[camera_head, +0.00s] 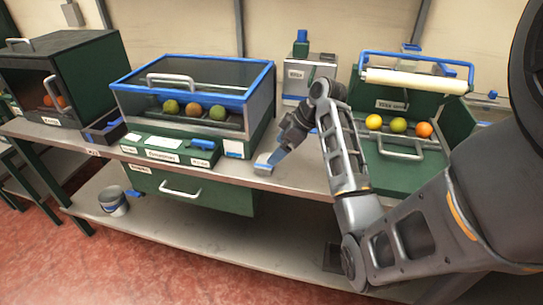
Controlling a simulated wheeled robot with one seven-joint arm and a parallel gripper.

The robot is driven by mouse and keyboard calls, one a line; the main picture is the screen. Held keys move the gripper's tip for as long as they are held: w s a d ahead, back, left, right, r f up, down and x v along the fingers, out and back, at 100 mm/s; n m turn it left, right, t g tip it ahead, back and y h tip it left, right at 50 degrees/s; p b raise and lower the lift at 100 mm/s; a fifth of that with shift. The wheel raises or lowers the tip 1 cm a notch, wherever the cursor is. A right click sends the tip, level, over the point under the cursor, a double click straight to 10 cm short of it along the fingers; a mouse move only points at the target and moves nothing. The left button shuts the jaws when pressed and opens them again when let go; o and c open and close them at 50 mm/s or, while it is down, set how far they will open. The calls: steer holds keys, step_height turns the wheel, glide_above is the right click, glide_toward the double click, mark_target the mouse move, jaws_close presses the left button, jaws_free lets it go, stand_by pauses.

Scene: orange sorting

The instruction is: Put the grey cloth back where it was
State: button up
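My gripper (276,156), with blue parts, reaches down to the front of the bench between the glass-topped box and the roller machine. A small light-grey patch (263,165) lies at its fingertips, at the bench edge. It may be the grey cloth, but it is too small to be sure. Whether the fingers are closed on it or only touch it cannot be told. No other grey cloth can be made out.
A glass-topped green box (196,187) with several fruits stands left on the bench (295,178). A roller machine (400,178) with three fruits is on the right. A dark cabinet (85,75) stands far left. A bucket (113,203) is on the lower shelf, which has free room.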

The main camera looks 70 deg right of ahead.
steer(key=v, duration=0.6)
steer(key=shift+m+t, duration=0.3)
steer(key=shift+m, duration=0.2)
steer(key=w+a+f, duration=0.1)
steer(key=a+f, duration=0.1)
steer(key=w+a+f, duration=0.2)
steer(key=a, duration=0.1)
steer(key=w+a+f, duration=0.1)
steer(key=a, duration=0.1)
steer(key=shift+w+a+f, duration=0.15)
steer(key=shift+w+f, duration=0.15)
steer(key=shift+f, duration=0.1)
steer(key=s+a+f+m+t+h, duration=0.1)
steer(key=a+f, duration=0.3)
steer(key=a, duration=0.6)
steer(key=s+a+f+m+t+h, duration=0.1)
steer(key=a+f+h, duration=0.15)
steer(key=a, duration=0.65)
steer(key=s+a+r+n+t+y, duration=0.1)
steer(key=s+a+r+t, duration=0.2)
steer(key=s+a+r, duration=0.4)
steer(key=s+a+r+n+t+y, duration=0.1)
steer(key=s+a+r+t+y, duration=0.1)
steer(key=s+a+r, duration=0.5)
steer(key=s, duration=0.4)
steer(key=shift+r+t, duration=0.2)
steer(key=shift+t, duration=0.2)
